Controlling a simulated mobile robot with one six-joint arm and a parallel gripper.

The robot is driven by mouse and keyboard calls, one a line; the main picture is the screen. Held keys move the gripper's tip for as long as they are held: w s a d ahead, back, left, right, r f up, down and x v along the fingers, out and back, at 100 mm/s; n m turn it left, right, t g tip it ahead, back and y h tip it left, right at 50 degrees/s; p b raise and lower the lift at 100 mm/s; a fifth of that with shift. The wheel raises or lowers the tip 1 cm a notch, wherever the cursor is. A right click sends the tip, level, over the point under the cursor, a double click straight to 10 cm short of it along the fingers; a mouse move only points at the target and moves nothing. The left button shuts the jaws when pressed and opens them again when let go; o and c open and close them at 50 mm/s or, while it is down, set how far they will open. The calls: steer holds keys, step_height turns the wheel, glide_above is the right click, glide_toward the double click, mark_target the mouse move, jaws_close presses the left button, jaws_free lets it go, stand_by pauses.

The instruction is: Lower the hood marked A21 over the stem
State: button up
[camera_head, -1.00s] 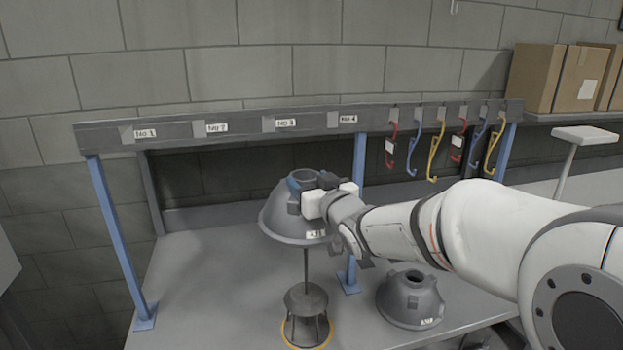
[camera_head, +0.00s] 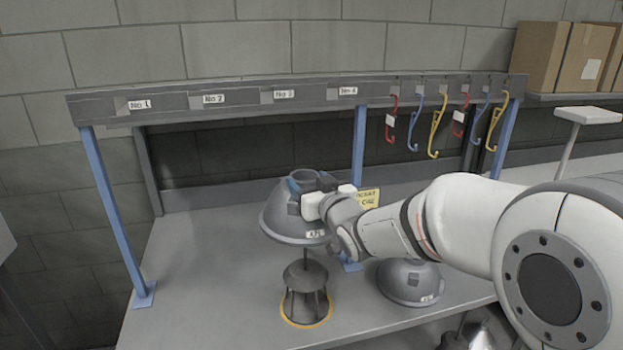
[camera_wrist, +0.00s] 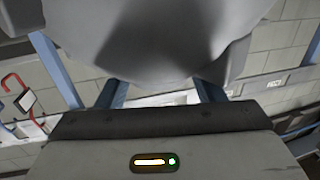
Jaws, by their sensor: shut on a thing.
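A grey dome-shaped hood (camera_head: 280,218) with a small label, apparently A21, hangs in my gripper (camera_head: 312,186), rim down and roughly level. My gripper is shut on its upper neck; the fingertips are partly hidden. In the wrist view the hood (camera_wrist: 150,40) fills the top, beyond the two blue-grey fingers. The hood's rim is above the cone, with a short length of rod showing between. The rod's top is hidden by the hood.
A second grey hood (camera_head: 408,285) sits on the bench (camera_head: 215,265) right of the stand, partly behind my arm. A rail (camera_head: 240,98) with numbered tags and coloured hooks runs behind, on blue posts (camera_head: 115,215). The bench's left is clear.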

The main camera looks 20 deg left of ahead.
mark_target(306, 257)
step_height(306, 257, down, 2)
steer(key=shift+b, duration=0.45)
step_height(306, 257, down, 19)
steer(key=b, duration=2)
stand_by(0.5)
steer(key=shift+s+d+b, duration=0.1)
steer(key=shift+s+b, duration=0.15)
steer(key=shift+b, duration=0.4)
steer(key=shift+f+b, duration=0.75)
steer(key=shift+b, duration=0.1)
stand_by(0.7)
steer(key=o, duration=1.6)
steer(key=shift+s, duration=0.1)
